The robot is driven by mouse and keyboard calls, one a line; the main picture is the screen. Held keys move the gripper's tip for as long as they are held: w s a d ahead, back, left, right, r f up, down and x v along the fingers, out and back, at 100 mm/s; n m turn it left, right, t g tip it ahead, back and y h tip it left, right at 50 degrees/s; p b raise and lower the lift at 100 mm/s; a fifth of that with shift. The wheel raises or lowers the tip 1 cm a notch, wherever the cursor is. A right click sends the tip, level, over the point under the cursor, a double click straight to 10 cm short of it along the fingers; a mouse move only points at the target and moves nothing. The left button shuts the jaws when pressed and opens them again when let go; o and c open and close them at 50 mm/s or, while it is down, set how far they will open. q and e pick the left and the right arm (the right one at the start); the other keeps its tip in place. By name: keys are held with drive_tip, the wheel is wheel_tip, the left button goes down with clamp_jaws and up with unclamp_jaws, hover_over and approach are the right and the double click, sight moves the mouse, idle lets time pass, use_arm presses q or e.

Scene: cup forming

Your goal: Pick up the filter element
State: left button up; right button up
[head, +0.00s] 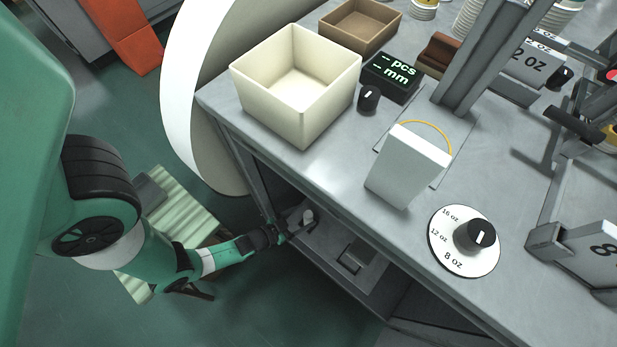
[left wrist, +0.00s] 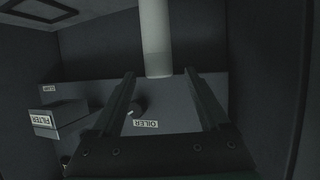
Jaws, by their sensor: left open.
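A pale cylinder (left wrist: 155,38), which looks like the filter element, shows in the left wrist view, running in from the top edge with a greyer end band. In the head view a small pale cylinder (head: 307,217) shows under the table, just beyond my left gripper (head: 285,230). In the left wrist view my left gripper (left wrist: 159,75) is open, its two fingers apart and the cylinder's end showing between their tips. I see no contact; the exact depth gap cannot be told. My right gripper is not in view.
Under the table, the left wrist view shows a block labelled FILTER (left wrist: 58,117), an OILER label (left wrist: 146,124) and dark walls close on both sides. The tabletop (head: 340,165) edge lies above my left gripper. A cream bin (head: 300,100) stands on it.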

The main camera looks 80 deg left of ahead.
sight(312, 212)
use_arm(q)
drive_tip(key=shift+w+a+f, duration=0.1)
drive_tip(key=shift+w, duration=0.15)
drive_tip(key=b+x, duration=0.3)
drive_tip(key=x, duration=0.2)
drive_tip(key=shift+f, duration=0.15)
drive_tip(key=shift+w, duration=0.1)
drive_tip(key=shift+c, duration=1.1)
clamp_jaws()
